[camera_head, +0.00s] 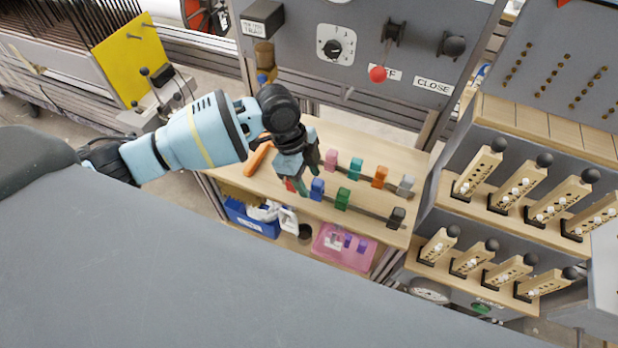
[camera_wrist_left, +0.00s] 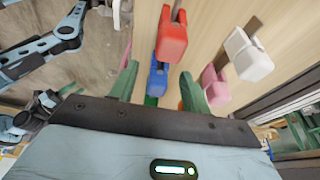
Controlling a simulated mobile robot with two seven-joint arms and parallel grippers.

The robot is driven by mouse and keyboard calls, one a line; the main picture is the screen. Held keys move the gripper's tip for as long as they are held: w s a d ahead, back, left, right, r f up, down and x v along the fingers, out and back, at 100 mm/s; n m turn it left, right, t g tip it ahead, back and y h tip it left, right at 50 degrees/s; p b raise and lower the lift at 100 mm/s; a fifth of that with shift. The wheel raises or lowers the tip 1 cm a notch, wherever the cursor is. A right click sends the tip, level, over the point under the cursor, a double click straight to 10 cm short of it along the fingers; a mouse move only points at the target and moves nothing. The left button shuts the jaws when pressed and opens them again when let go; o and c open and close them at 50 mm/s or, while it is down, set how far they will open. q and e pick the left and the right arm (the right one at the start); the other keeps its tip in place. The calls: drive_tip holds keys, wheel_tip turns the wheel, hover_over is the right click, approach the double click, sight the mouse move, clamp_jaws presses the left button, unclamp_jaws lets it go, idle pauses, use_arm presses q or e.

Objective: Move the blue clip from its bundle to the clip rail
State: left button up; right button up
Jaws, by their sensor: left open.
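The blue clip (camera_head: 317,189) stands in the near row of clips on the wooden top, between the red clip (camera_head: 290,185) and the green clip (camera_head: 342,199). It also shows in the left wrist view (camera_wrist_left: 157,80), in the gap between my fingers as seen. My left gripper (camera_head: 308,178) is open and empty, fingers pointing down beside the red and blue clips. I cannot tell whether a finger touches a clip. Dark rail strips run under both rows; which is the clip rail is unclear. My right gripper is not in view.
The far row holds a pink (camera_head: 331,160), a teal (camera_head: 355,168), an orange (camera_head: 380,176) and a grey clip (camera_head: 406,186). A black clip (camera_head: 396,218) stands at the near row's right end. An orange tool (camera_head: 259,158) lies left. Racked wooden blocks stand right.

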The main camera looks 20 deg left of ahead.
use_arm(q)
drive_tip(key=v, duration=0.6)
drive_tip(key=shift+r, duration=0.35)
drive_tip(key=shift+s+a+f, duration=0.1)
